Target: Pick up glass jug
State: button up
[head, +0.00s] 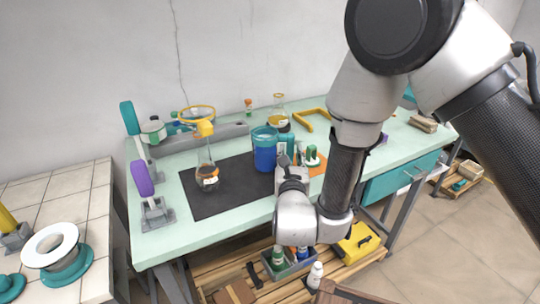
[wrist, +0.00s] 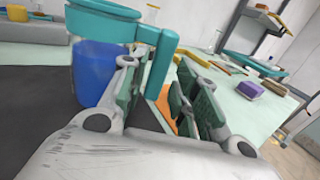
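The jug (head: 264,154) stands upright on the bench at the right edge of the dark mat. It has a teal rim and handle and looks filled with blue; it also shows at the left in the wrist view (wrist: 92,72). My gripper (wrist: 160,75) is open, its two green-padded fingers apart. The jug's teal handle (wrist: 160,62) shows in the gap between the fingertips, nearer the left finger. I cannot tell whether either finger touches it. In the head view my arm covers the bench right of the jug.
A flask (head: 207,178) stands on the dark mat (head: 230,190) left of the jug. Another flask (head: 278,115) with amber contents stands behind it. A yellow angled piece (head: 312,119) lies at the back.

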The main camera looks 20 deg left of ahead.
aim_at(290, 151)
jog(key=x, duration=0.4)
jog(key=shift+w+f, duration=0.1)
jog(key=shift+f, duration=0.15)
grip_shut()
